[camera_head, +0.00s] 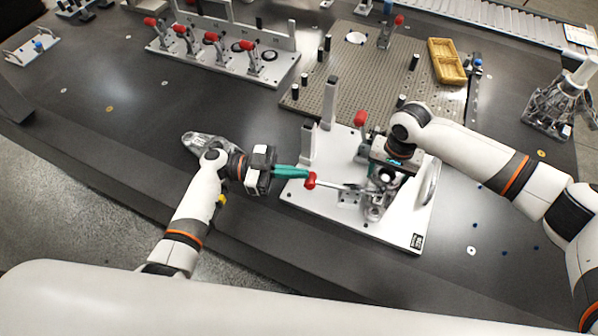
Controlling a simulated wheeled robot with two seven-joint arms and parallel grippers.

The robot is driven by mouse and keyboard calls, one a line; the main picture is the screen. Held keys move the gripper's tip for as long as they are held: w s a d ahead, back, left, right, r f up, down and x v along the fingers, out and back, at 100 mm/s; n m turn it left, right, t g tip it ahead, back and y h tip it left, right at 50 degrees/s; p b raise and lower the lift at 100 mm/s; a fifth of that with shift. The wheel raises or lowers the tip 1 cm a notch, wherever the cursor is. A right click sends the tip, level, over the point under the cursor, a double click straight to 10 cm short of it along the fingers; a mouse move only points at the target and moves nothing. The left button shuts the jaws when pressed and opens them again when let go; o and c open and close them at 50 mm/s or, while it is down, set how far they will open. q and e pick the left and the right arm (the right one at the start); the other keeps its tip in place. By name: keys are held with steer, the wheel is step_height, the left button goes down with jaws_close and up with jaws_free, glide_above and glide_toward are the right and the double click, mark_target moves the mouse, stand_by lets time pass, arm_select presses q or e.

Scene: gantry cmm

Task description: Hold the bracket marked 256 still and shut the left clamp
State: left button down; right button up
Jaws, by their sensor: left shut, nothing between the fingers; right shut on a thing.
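A white fixture plate (400,232) lies in front of me with a grey metal bracket (376,203) on it; its number cannot be read. The left clamp's red-tipped handle (311,180) lies nearly level, pointing left from the bracket. My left gripper (305,174) is shut and empty, its teal fingers at the red tip; whether they touch it cannot be told. My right gripper (386,178) comes down over the bracket and is shut on it, hiding part of it. A second clamp with a red handle (360,118) stands upright behind.
A grey metal part (200,142) lies behind my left wrist. A perforated plate (340,85) with black pins and a yellow tray (447,62) is behind the fixture. A clamp rack (225,60) stands at the back left. A metal part (555,108) stands far right.

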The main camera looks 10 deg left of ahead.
arm_select(q)
steer(key=a, duration=0.3)
steer(key=a+f, duration=0.1)
steer(key=a, duration=0.4)
steer(key=shift+w+a+f, duration=0.1)
steer(key=shift+a+f, duration=0.25)
steer(key=shift+f, duration=0.05)
arm_select(e)
steer(key=shift+f, duration=0.1)
steer(key=o, duration=1.4)
steer(key=shift+w, duration=0.1)
steer(key=shift+o, duration=0.2)
arm_select(q)
steer(key=shift+r, duration=0.15)
arm_select(e)
step_height(320, 180, up, 12)
